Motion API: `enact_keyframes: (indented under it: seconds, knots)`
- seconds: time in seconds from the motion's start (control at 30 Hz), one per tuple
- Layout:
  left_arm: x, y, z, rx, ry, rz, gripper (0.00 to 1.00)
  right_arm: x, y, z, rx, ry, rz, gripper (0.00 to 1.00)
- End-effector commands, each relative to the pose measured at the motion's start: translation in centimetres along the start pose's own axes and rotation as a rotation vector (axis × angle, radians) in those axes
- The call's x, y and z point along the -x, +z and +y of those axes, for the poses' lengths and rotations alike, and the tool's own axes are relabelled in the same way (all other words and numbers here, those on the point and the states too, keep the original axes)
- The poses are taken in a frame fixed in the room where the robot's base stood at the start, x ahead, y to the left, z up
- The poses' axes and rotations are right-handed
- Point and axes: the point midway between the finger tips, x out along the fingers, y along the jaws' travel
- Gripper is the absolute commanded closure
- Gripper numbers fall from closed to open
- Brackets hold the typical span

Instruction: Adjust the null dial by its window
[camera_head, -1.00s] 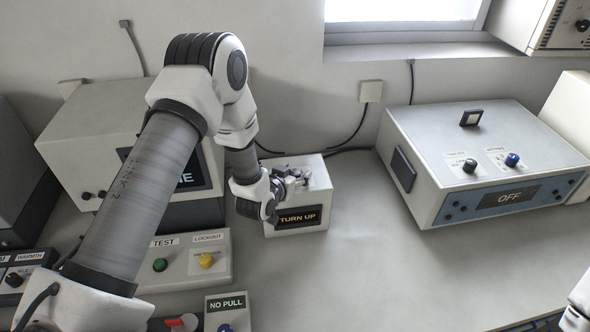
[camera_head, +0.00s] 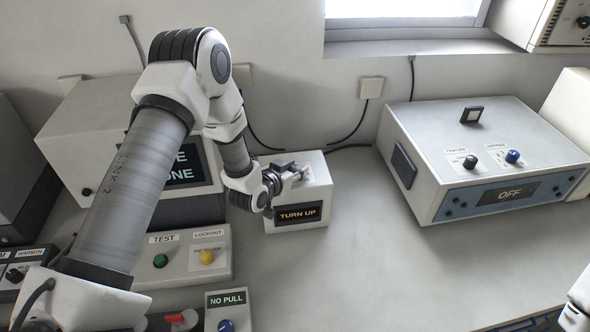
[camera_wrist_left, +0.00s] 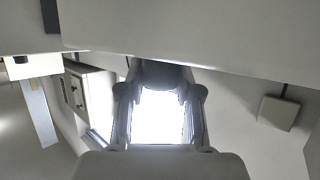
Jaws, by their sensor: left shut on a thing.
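A small white box (camera_head: 313,208) stands on the bench near the wall, with a dark window (camera_head: 297,214) on its front reading "TURN UP" in orange. My left gripper (camera_head: 299,173) is at the top of this box, its fingers shut on what I take to be the null dial. The dial itself is hidden by the fingers. In the left wrist view the gripper (camera_wrist_left: 160,110) shows as two dark fingers against a bright glare, and the dial cannot be made out. My right gripper is not in view; only a piece of my right arm shows at the lower right edge.
A panel with green TEST and yellow LOCKOUT knobs (camera_head: 186,278) lies left of the box. A NO PULL unit (camera_head: 228,308) is in front. A large instrument reading OFF (camera_head: 467,198) stands to the right. Bench between them is clear.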

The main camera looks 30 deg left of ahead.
Motion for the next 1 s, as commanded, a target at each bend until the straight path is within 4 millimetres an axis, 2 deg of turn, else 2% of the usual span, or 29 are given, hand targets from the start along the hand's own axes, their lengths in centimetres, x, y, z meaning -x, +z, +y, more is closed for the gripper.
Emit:
enact_keyframes:
  seconds: [0.6,1.0]
  knots:
    - [-0.1,0.0,-0.2,-0.175,0.415,0.002,1.0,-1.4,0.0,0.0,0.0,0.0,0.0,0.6]
    - [0.0,-0.1,-0.1,-0.226,0.545,0.001,1.0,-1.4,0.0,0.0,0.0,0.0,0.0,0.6]
